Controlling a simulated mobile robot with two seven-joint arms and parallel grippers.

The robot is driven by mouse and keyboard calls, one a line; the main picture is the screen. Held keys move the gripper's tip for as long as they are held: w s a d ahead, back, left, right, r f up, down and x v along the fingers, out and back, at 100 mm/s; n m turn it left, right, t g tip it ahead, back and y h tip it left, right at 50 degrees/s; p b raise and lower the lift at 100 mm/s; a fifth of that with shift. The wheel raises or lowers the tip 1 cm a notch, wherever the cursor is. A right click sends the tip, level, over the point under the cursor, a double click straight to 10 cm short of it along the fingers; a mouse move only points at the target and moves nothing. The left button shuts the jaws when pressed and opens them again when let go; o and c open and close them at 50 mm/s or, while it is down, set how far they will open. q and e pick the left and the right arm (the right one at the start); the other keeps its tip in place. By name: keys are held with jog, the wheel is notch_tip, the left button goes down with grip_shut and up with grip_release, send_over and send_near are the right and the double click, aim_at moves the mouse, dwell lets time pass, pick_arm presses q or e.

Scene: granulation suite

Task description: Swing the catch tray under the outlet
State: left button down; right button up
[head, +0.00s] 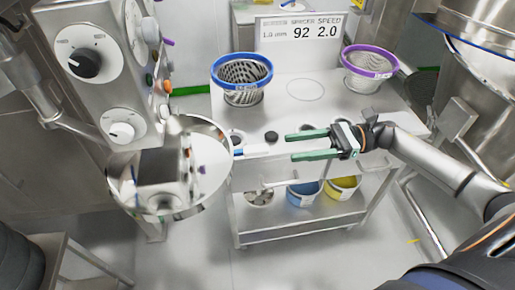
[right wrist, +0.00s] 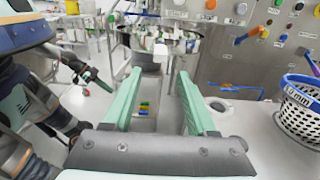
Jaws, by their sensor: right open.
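The catch tray (head: 222,190) looks like a round, shiny, mirror-like dish at left centre in the head view. A short handle with a blue and white end (head: 238,152) sticks out from its right rim. My right gripper (head: 291,147) is open and empty, its green fingers pointing left at the handle, with a gap between. In the right wrist view the open fingers (right wrist: 158,80) frame a pale block (right wrist: 160,50) beyond the tips. My left gripper (right wrist: 92,76) shows small at the left there; its opening is unclear. I cannot pick out the outlet for certain.
A steel cart (head: 305,115) carries a blue-rimmed basket (head: 242,72), a purple-rimmed basket (head: 370,68) and a speed sign (head: 300,29). Its lower shelf holds a blue tub (head: 304,195) and a yellow tub (head: 342,188). A control box (head: 95,60) stands above the tray.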

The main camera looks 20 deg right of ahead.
aim_at(257, 152)
jog(key=p+x, duration=0.2)
jog(key=x, duration=0.7)
jog(key=shift+r, duration=0.1)
jog(key=shift+a, duration=0.3)
jog(key=shift+c, duration=0.2)
grip_shut()
dwell(0.6)
